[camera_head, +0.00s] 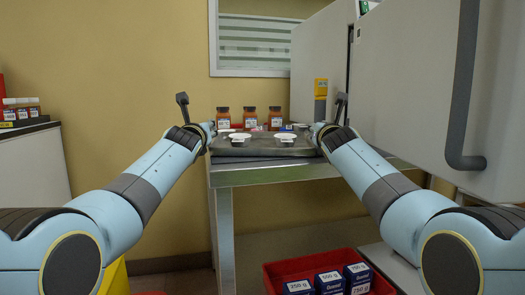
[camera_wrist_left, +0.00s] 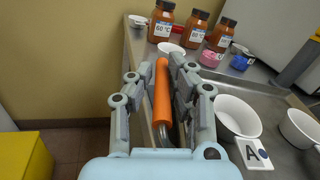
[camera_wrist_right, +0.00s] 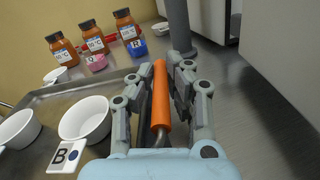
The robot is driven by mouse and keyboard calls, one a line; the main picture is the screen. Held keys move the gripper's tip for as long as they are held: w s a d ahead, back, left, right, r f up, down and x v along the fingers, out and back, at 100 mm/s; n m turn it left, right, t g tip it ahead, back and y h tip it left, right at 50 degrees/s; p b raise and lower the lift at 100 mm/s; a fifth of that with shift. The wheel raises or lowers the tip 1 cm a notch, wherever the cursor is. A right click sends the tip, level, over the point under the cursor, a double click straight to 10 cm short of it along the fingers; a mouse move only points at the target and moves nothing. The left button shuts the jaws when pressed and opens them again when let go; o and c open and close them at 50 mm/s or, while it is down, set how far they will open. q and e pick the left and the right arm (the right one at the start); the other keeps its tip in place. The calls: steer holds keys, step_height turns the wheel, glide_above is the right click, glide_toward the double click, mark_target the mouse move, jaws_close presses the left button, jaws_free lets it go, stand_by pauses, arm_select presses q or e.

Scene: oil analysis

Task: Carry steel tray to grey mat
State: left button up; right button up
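The steel tray (camera_head: 262,149) lies at the table's front in the head view, with white bowls on it. Its metal surface also shows in the left wrist view (camera_wrist_left: 285,112) and the right wrist view (camera_wrist_right: 62,100). My left gripper (camera_head: 207,130) is at the tray's left end, its fingers close around an orange handle (camera_wrist_left: 162,90). My right gripper (camera_head: 318,130) is at the right end, its fingers close around another orange handle (camera_wrist_right: 160,90). Both grippers look shut on the handles. I cannot make out a separate grey mat.
Orange-brown jars (camera_head: 249,118) stand behind the tray, with a pink pot (camera_wrist_left: 211,58) and a blue pot (camera_wrist_left: 241,62). A grey machine with a bar handle (camera_head: 464,90) stands to the right. A red crate of boxes (camera_head: 280,273) sits below in front.

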arm_select(q)
steer(key=o, duration=0.3)
steer(key=shift+a+r, duration=0.1)
steer(key=shift+r, duration=0.05)
arm_select(e)
steer(key=o, duration=0.3)
steer(key=shift+d, duration=0.1)
arm_select(q)
steer(key=shift+o, duration=0.2)
arm_select(e)
steer(key=shift+o, duration=0.2)
arm_select(q)
steer(key=shift+d, duration=0.2)
steer(key=shift+r, duration=0.1)
